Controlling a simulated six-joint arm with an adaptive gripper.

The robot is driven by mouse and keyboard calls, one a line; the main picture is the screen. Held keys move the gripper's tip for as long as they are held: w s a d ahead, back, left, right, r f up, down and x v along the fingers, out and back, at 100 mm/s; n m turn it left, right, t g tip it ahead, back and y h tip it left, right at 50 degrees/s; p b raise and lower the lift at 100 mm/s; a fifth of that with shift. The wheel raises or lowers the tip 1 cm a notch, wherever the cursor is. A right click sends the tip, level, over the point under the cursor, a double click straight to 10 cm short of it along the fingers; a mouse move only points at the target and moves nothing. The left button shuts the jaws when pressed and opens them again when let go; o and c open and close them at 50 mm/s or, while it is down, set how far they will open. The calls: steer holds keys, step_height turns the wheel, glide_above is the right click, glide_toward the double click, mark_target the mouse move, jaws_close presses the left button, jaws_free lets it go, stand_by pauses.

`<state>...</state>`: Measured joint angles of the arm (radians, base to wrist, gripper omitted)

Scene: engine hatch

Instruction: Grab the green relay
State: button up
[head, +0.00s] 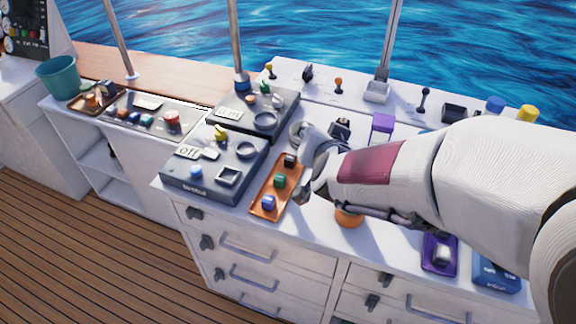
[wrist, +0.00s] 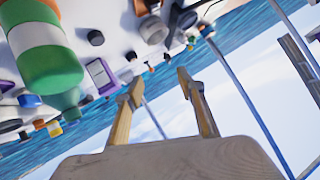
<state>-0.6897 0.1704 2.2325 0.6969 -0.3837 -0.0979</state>
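The green relay (head: 279,181) is a small block in the middle of an orange tray (head: 262,211). It sits between a dark relay (head: 290,160) and a blue relay (head: 268,202). My gripper (head: 306,167) is just right of the tray in the head view, apart from the green relay as far as I can tell; its height is unclear. In the wrist view my gripper (wrist: 160,79) has its two fingers apart with nothing between them. I cannot make out the green relay in the wrist view.
A grey box marked "off" (head: 183,178) stands left of the tray, with another grey box (head: 285,105) behind it. An orange round object (head: 348,217) is below my arm. A green, white and orange bottle (wrist: 40,35) is close in the wrist view. Metal poles (head: 235,45) rise behind.

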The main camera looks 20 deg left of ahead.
steer(key=t+h, duration=0.2)
glide_above(278, 181)
steer(key=w+d, duration=0.1)
steer(key=d, duration=0.1)
step_height(278, 181, down, 8)
steer(key=shift+m+t+h, duration=0.3)
steer(key=shift+t+h, duration=0.1)
steer(key=shift+t, duration=0.4)
steer(key=s+f, duration=0.1)
steer(key=a+f, duration=0.1)
steer(key=s+a+f, duration=0.1)
steer(key=f, duration=0.1)
steer(key=shift+s+a+f, duration=0.1)
steer(key=shift+s, duration=0.2)
steer(key=s+f, duration=0.1)
steer(key=s+f+t+h, duration=0.1)
steer(key=s, duration=0.1)
steer(key=s+f+t, duration=0.1)
steer(key=shift+s+a+f+h, duration=0.3)
steer(key=shift+a, duration=0.05)
steer(key=shift+s+f+n+t, duration=0.2)
steer(key=shift+s, duration=0.25)
steer(key=shift+s+f+n+t, duration=0.2)
steer(key=shift+s, duration=0.25)
steer(key=shift+w, duration=0.1)
steer(key=shift+w, duration=1.2)
steer(key=shift+w+d, duration=0.1)
steer(key=shift+w, duration=0.05)
